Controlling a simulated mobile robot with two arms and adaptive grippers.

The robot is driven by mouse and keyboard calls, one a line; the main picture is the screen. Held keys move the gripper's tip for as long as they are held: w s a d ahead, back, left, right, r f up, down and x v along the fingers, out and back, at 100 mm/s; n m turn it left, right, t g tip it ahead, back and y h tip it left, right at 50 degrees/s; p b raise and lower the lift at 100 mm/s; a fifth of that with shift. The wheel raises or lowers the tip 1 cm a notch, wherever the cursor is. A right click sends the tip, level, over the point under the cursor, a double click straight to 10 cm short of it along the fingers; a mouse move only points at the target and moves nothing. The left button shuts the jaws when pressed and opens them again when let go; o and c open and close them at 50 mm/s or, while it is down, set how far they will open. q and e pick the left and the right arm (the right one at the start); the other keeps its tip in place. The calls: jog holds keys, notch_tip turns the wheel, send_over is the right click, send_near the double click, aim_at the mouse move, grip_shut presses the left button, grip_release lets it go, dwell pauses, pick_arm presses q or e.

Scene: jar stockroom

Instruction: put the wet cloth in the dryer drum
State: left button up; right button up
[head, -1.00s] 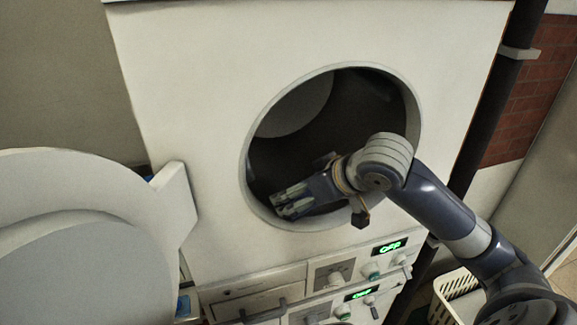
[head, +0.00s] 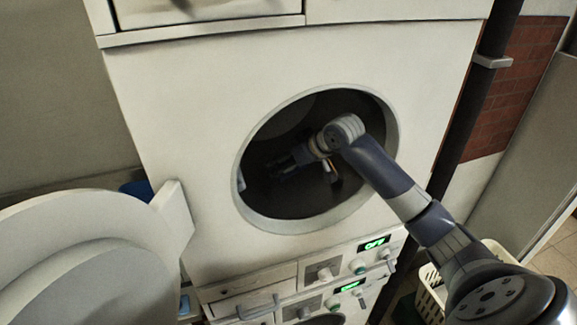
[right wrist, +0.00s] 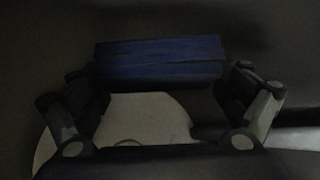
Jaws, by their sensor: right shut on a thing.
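The dryer drum (head: 345,110) is open and dark inside, with a pale round rim in the white front. My right arm reaches in through the opening, and my right gripper (head: 283,166) is inside the drum. In the right wrist view, a dark blue folded cloth (right wrist: 160,60) lies between the two fingers of the right gripper (right wrist: 160,85), which is shut on it. The cloth cannot be made out clearly in the head view. My left gripper is not in view.
The round white door (head: 80,250) stands open at the left. Below the opening is a control panel with knobs and a green display reading OFF (head: 374,243). A dark pipe (head: 470,130) runs at the right, and a white basket (head: 430,283) stands low beside it.

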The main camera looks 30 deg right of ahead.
notch_tip(320, 180, down, 2)
jog(key=shift+f+p, duration=0.2)
jog(key=shift+p, duration=0.5)
jog(key=shift+f, duration=0.4)
jog(key=shift+f, duration=0.1)
jog(key=o, duration=0.7)
jog(key=shift+o, duration=0.2)
jog(key=b+v, duration=0.5)
jog(key=v, duration=0.7)
jog(key=shift+s, duration=0.1)
